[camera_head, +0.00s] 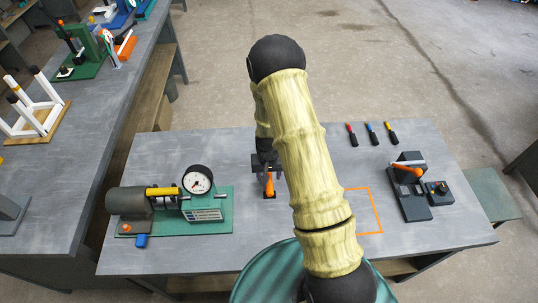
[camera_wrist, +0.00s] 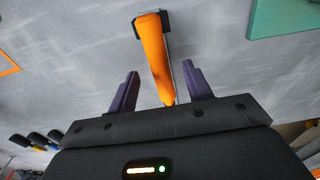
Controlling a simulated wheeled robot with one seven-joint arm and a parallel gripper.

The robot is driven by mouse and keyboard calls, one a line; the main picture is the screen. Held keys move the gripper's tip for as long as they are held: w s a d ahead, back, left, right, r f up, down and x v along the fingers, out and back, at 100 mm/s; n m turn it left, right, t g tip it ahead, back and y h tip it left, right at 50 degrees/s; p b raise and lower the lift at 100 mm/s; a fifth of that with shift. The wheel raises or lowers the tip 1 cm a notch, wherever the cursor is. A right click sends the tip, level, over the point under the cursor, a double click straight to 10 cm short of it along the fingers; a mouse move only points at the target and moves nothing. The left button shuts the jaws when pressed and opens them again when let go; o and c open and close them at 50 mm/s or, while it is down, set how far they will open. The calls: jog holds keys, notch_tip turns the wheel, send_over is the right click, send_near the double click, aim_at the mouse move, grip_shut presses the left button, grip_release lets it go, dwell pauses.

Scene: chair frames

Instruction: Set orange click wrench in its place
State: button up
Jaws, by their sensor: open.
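My gripper (camera_wrist: 161,72) is open around the handle, and I see no clear contact. In the head view my gripper (camera_head: 266,165) is partly hidden by my arm. An orange square outline (camera_head: 378,212) is on the table to the right, partly behind my arm.
A green-based gauge machine (camera_head: 215,218) stands at the left. Several screwdrivers (camera_head: 371,133) lie at the back right. A second bench (camera_head: 75,150) holds other fixtures.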

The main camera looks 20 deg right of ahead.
notch_tip(320, 180, up, 15)
jog(key=s+b, duration=0.1)
dwell(0.4)
jog(key=shift+a, duration=0.1)
dwell(0.6)
jog(key=s+r+n+t, duration=0.1)
jog(key=s+r+n, duration=0.1)
jog(key=s+r, duration=0.7)
jog(key=s, duration=0.5)
jog(key=shift+t, duration=0.4)
jog(key=shift+r, duration=0.1)
